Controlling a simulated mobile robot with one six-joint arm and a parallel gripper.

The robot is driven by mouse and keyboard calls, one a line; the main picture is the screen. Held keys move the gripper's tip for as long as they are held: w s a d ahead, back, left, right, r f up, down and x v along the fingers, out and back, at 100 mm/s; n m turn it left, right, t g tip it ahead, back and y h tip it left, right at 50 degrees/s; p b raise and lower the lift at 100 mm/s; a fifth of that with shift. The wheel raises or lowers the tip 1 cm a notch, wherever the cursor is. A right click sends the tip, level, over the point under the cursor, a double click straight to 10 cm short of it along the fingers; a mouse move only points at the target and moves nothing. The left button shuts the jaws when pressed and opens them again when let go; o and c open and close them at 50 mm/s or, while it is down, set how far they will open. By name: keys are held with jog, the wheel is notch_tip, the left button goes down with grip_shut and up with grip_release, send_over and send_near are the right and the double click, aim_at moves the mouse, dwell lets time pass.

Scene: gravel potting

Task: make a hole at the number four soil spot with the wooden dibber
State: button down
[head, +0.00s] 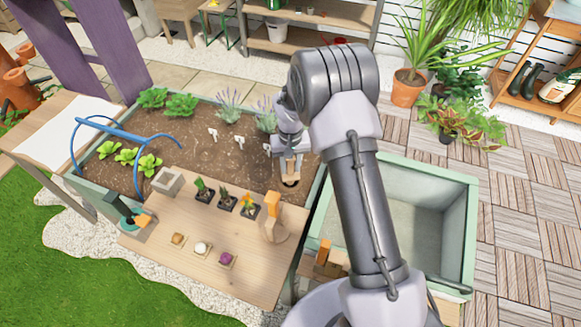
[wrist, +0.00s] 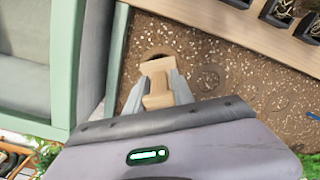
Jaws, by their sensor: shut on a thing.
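My gripper (head: 290,163) is over the right end of the soil bed (head: 195,150). In the wrist view my gripper (wrist: 158,88) is shut on the pale wooden dibber (wrist: 157,67). The dibber also shows in the head view (head: 291,178), pointing down at the soil. A dark round patch (wrist: 158,53) lies in the soil at the dibber's far end. I cannot tell how deep the tip is. A second round mark (wrist: 208,77) lies to its right. Small white markers (head: 240,139) stand in the bed; their numbers are too small to read.
A green-rimmed bin (head: 470,215) stands at right.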

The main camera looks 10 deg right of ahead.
jog(key=shift+r+p, duration=1.65)
jog(key=shift+r, duration=1.35)
notch_tip(320, 180, up, 5)
jog(key=p, duration=0.3)
